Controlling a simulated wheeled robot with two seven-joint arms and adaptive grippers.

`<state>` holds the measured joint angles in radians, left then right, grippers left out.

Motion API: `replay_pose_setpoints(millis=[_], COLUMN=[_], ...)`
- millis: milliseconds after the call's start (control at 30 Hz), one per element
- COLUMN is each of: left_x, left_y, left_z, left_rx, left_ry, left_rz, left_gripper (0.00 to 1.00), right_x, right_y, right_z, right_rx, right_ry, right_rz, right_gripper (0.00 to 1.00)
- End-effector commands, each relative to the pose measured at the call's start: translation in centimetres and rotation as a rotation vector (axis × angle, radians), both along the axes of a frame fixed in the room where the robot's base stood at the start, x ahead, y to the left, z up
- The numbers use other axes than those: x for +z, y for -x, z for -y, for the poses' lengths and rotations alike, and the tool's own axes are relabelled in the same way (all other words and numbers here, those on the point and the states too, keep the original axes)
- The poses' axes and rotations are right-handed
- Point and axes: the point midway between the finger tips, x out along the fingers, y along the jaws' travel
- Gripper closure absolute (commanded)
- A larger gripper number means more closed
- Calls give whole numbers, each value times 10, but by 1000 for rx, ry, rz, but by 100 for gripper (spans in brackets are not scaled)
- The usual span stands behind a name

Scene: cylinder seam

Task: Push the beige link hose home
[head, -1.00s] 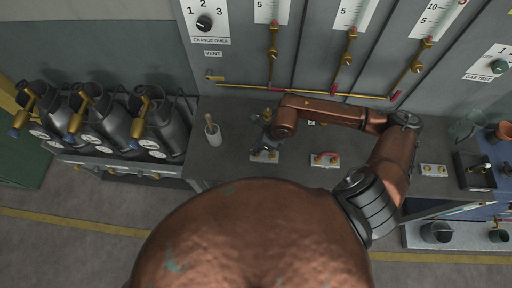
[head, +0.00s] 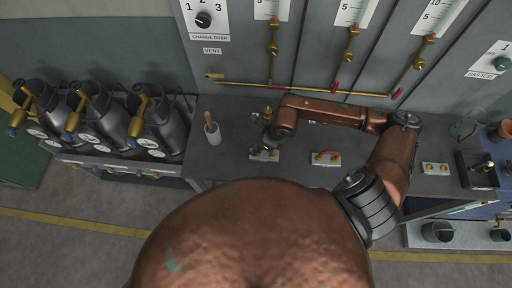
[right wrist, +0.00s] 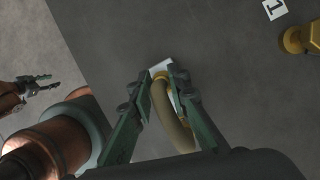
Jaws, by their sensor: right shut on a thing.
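My right gripper (right wrist: 157,92) is shut on the beige link hose (right wrist: 172,112) in the right wrist view. The hose curves between the fingers, its far end at a small white plate (right wrist: 160,67). Whether that end is fully seated cannot be told. In the head view my right gripper (head: 264,143) is over the white plate (head: 265,156) on the grey bench, and the hose is hidden there. My left gripper (right wrist: 45,83) shows small at the left of the right wrist view, empty, its fingers apart.
A red hose (head: 327,155) sits on another plate right of the gripper. A third plate (head: 435,168) is further right. Brass pipes (head: 300,90) run along the back wall. Bare bench lies between.

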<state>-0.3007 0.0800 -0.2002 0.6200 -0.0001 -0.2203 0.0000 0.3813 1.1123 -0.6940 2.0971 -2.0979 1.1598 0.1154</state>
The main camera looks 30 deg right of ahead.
Motion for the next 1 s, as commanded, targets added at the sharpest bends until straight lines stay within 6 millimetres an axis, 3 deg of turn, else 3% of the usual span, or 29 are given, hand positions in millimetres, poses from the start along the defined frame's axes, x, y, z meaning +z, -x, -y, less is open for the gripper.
replay_pose_setpoints(millis=[833, 867, 1000], left_x=[-12, -12, -11], left_y=[0, 0, 0], left_z=[0, 0, 0], left_rx=[0, 0, 0], left_ry=[0, 0, 0], left_rz=[0, 0, 0], left_gripper=[60, 60, 60], right_x=[-13, -12, -12], right_y=[0, 0, 0], right_z=[0, 0, 0], right_rx=[0, 0, 0], right_ry=[0, 0, 0], right_rz=[0, 0, 0], right_gripper=[100, 83, 73])
